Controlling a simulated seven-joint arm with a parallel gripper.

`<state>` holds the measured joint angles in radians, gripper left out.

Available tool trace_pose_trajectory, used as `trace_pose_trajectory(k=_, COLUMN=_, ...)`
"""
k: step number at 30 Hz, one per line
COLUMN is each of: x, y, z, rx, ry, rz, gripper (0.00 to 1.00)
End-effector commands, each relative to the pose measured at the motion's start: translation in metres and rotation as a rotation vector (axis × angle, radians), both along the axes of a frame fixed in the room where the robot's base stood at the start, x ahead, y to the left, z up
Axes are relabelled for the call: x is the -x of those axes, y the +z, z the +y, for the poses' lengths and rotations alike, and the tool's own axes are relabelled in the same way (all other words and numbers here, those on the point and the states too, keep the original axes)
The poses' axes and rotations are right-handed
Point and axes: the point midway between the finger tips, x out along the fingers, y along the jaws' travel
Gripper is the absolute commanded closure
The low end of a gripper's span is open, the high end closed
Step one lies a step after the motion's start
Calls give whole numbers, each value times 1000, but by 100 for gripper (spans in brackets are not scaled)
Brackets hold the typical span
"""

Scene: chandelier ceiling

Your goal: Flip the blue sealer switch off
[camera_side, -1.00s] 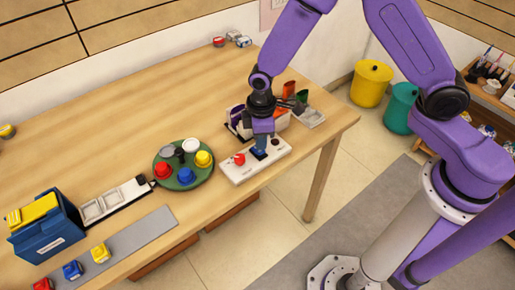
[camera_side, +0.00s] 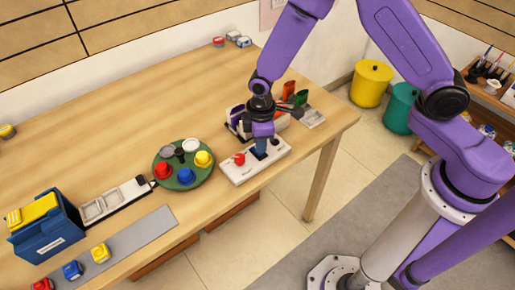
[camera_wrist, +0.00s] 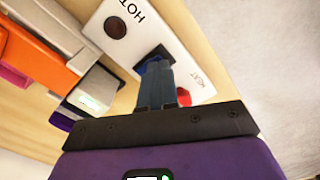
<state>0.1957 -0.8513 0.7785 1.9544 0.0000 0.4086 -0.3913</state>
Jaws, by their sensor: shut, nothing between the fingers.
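The white sealer panel (camera_side: 236,175) lies near the table's front edge and also shows in the wrist view (camera_wrist: 195,78). It carries a red knob (camera_side: 239,159), a dark round lamp by the "HOT" label (camera_wrist: 115,27), and a dark blue switch (camera_wrist: 153,54) between them. My gripper (camera_side: 261,151) points down at the switch, fingers together and empty. In the wrist view the closed fingertips (camera_wrist: 156,66) overlap the switch and hide much of it. I cannot tell whether they touch it or which way it is tipped.
A green round tray (camera_side: 187,183) with coloured knobs stands left of the panel. Behind the panel is a holder with orange and grey items (camera_wrist: 30,50). A blue box (camera_side: 48,240) is at far left. The table's back middle is clear.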

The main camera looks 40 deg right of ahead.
Motion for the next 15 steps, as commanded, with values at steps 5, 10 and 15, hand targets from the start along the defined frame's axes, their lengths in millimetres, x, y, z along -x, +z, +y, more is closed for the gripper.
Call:
trace_pose_trajectory(k=5, x=0, y=-2, z=0, rx=0, ry=0, rz=0, gripper=100)
trace_pose_trajectory(k=10, x=0, y=-4, z=0, rx=-1, ry=0, rz=-1, gripper=100)
trace_pose_trajectory(k=15, x=0, y=-7, z=0, rx=0, ry=0, rz=0, gripper=100)
